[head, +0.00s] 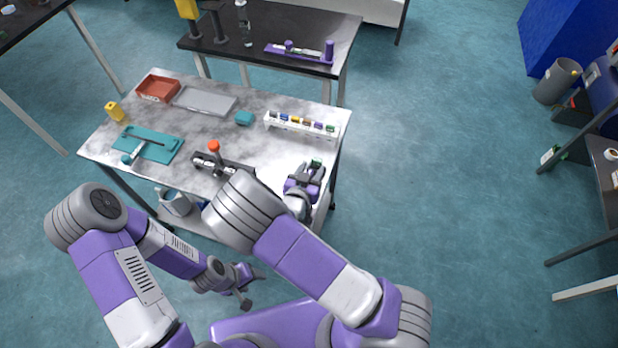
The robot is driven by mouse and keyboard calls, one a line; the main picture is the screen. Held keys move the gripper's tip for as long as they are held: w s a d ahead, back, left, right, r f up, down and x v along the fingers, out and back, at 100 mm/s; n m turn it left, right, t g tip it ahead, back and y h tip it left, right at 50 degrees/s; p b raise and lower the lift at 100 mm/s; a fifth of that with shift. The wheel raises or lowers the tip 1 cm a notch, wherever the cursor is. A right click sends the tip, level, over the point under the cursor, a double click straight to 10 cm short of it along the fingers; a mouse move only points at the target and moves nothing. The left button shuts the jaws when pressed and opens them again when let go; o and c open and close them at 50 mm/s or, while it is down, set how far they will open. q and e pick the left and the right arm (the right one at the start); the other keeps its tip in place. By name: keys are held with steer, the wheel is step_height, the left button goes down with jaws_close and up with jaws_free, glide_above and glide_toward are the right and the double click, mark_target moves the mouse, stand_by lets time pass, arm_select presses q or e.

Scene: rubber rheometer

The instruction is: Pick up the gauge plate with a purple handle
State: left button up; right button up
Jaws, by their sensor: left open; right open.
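A white rack (271,128) at the right back of the near table holds a row of small pieces with coloured tops. One with a purple top (318,126), near the rack's right end, looks like the gauge plate with a purple handle; its plate part is too small to make out. My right gripper (311,170) is open over the table's right side, in front of the rack and apart from it. A small green thing (316,162) shows at its fingertips; I cannot tell how they relate. My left gripper (254,287) is open and empty, low in front of the table.
The near table (262,91) also bears a red tray (157,88), a grey tray (204,101), a teal block (243,118), a teal mat (165,151), a yellow object (115,111) and a dark fixture with an orange-red knob (214,147). A dark table (340,50) stands behind.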

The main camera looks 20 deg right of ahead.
jaws_close()
stand_by(0.3)
